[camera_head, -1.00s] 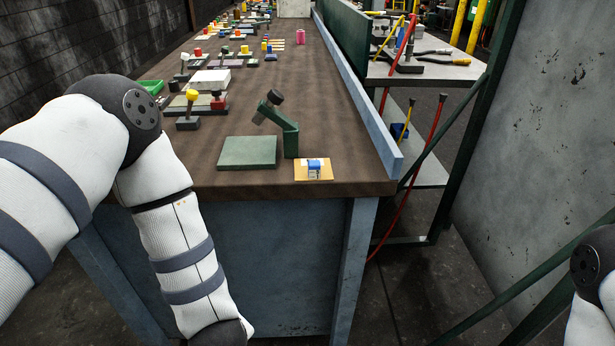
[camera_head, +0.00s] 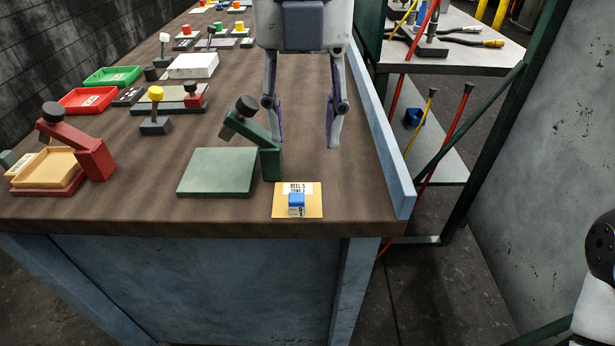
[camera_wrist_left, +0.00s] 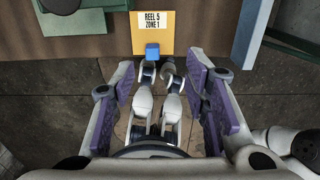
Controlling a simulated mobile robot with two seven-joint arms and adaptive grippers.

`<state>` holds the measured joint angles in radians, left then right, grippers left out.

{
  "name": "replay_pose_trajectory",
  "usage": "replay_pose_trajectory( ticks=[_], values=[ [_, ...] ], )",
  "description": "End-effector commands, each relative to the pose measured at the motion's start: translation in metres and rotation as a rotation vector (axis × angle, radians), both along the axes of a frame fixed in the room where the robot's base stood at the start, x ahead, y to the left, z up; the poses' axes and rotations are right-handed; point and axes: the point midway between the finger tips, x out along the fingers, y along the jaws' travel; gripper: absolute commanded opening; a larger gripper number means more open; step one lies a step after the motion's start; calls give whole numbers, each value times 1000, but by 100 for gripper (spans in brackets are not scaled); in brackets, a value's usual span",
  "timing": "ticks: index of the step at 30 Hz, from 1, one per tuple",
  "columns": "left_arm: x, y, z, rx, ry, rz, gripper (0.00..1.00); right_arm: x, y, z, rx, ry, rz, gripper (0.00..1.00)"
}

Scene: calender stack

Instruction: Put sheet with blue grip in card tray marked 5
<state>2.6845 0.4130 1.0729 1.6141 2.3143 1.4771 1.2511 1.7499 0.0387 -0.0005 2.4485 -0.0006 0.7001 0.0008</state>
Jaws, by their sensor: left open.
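The sheet (camera_head: 312,207) is a flat yellow card with a white label reading "REEL 5 ZONE 1" and a blue block grip (camera_head: 297,199). It lies on the bench near its front right corner. It also shows in the left wrist view (camera_wrist_left: 152,22), beyond the fingers and roughly between them. My left gripper (camera_head: 302,132) is open and empty, fingers pointing down, above the bench on the far side of the sheet. A green tray (camera_head: 124,75) and a red tray (camera_head: 75,100) stand at the left; their markings are too small to read. My right gripper is out of view.
A green plate (camera_head: 212,172) with a green clamp post (camera_head: 268,160) stands just left of the sheet. A blue rail (camera_head: 380,130) runs along the bench's right edge. Bare bench lies around the sheet.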

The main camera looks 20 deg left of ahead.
Motion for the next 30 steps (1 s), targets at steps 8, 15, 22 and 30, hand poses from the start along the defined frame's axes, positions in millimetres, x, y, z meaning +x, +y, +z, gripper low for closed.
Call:
replay_pose_trajectory(
  ticks=[8,15,22,30],
  values=[
    [0,1,-59,2,10,-2,42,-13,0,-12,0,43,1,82],
    [-1,10,-102,4,12,-3,42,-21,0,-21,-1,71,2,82],
    [-1,9,-111,3,5,-2,42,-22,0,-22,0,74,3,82],
    [-1,9,-110,3,4,-2,1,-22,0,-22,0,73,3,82]
  ],
)
